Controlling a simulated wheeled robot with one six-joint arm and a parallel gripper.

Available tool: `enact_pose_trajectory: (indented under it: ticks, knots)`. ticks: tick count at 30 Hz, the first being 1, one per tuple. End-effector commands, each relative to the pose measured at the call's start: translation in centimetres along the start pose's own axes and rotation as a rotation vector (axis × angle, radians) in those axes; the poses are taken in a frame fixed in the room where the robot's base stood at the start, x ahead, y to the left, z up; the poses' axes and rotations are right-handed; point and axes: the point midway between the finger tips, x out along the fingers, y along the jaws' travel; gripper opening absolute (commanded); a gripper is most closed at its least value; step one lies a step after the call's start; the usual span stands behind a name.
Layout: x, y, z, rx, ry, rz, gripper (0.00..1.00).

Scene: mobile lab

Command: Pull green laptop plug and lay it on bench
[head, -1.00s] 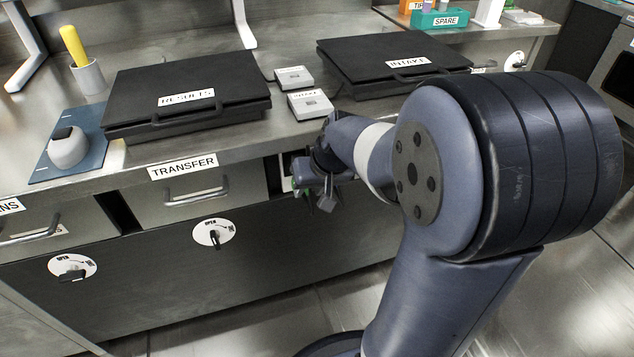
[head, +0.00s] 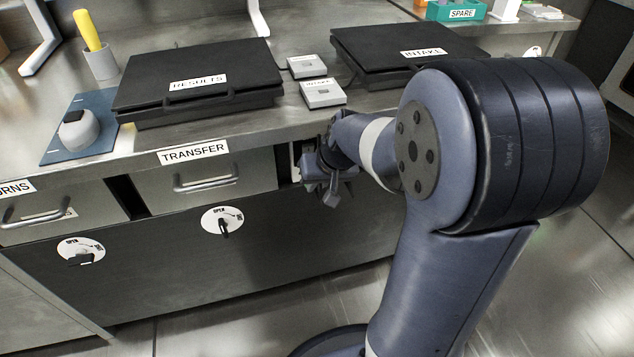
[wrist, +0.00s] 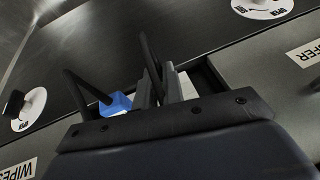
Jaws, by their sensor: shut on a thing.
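My gripper (head: 328,188) is at the bench front, just right of the TRANSFER drawer. In the wrist view its grey fingers (wrist: 158,88) are close together, shut on a plug whose body they hide. A black cord runs up from between them. No green shows now, so I cannot see the plug's colour directly. A white socket plate (wrist: 186,86) is right behind the fingers; I cannot tell whether the plug still touches it. A blue plug (wrist: 115,103) with its own black cord is to the left. The bench (head: 240,128) is above the gripper.
Two black laptops, RESULTS (head: 200,72) and INTAKE (head: 400,45), lie closed on the bench. Two small grey boxes (head: 322,92) sit between them. A blue mat (head: 95,112) with a white rounded object is at left. Bare bench runs along the front edge. The TRANSFER drawer handle (head: 206,182) sticks out.

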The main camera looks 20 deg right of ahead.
Motion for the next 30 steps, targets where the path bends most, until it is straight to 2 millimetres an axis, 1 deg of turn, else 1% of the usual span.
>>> enact_pose_trajectory:
  ticks: [22,30]
  knots:
    - [-0.2,0.0,0.5,0.0,-0.001,0.0,0.0]
    - [-0.6,0.0,1.3,0.001,0.0,0.0,0.0]
